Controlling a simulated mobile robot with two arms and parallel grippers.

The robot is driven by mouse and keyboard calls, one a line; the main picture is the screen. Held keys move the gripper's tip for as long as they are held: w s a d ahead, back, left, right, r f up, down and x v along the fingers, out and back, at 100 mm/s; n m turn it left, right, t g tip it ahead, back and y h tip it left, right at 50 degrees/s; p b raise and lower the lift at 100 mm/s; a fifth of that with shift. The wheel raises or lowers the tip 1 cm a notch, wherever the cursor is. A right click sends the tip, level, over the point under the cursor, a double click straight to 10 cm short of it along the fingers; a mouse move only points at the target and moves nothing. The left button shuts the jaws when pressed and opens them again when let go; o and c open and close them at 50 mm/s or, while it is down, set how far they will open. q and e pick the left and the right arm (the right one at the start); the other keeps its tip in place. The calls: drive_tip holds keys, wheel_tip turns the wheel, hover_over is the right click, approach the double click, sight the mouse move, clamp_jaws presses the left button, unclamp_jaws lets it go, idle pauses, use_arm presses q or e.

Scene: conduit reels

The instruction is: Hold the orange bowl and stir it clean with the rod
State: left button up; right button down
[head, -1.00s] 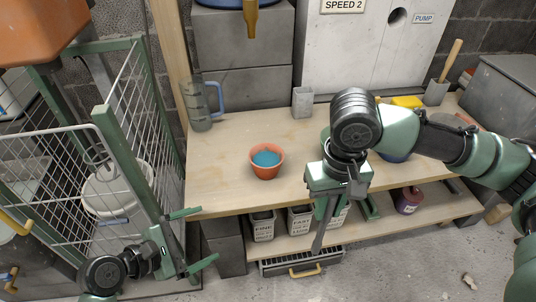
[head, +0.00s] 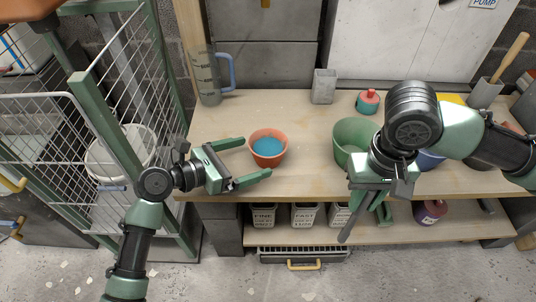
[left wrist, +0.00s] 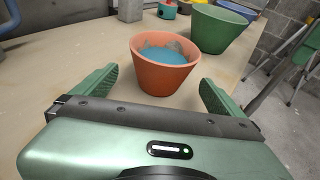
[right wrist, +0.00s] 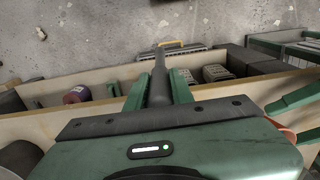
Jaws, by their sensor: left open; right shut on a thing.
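The orange bowl (head: 268,150) stands upright on the wooden bench with blue contents inside; it also shows in the left wrist view (left wrist: 160,78), with greyish patches on its inner wall. My left gripper (head: 257,160) is open, its two fingers pointing at the bowl from the left, one at each side and apart from it as far as I can tell. My right gripper (head: 366,204) is shut on the dark grey rod (head: 352,222), which points down past the bench's front edge. The rod also shows between the fingers in the right wrist view (right wrist: 159,80).
A green bucket (head: 352,137) stands right of the bowl, partly behind my right arm. A wire cage (head: 110,110) stands at left. The bench between bowl and bucket is clear.

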sight(263, 153)
use_arm(q)
drive_tip(key=p+x, duration=0.1)
drive_tip(key=x, duration=0.2)
drive_tip(key=shift+w+d+r+p, duration=0.1)
drive_tip(key=shift+w+d+p, duration=0.05)
drive_tip(key=shift+p, duration=0.2)
drive_tip(key=shift+x, duration=0.75)
drive_tip(key=c, duration=1)
